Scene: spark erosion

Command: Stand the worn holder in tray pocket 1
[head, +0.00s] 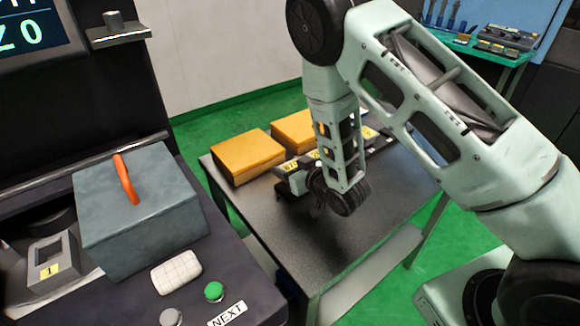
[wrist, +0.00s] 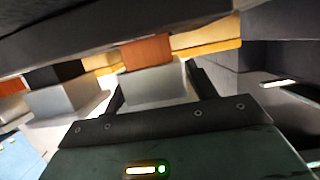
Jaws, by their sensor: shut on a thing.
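My gripper (wrist: 158,90) is shut on a silver holder block (wrist: 155,88) with a copper-coloured top (wrist: 147,52), seen between the dark fingers in the wrist view. I cannot tell from its face whether it is worn. In the head view my gripper (head: 318,186) is low over the dark table, beside the tray (head: 284,184) with yellow labels. My wrist and forearm hide much of the tray and the held holder there. I cannot read which label is pocket 1. Another silver block (wrist: 68,100) with a dark top stands to the left in the wrist view.
Two orange-yellow boxes (head: 247,160) stand at the table's back. The front of the dark table (head: 325,245) is clear. At left, a machine bench carries a grey box (head: 140,225) with an orange handle, a fixture labelled 1 (head: 50,252) and buttons.

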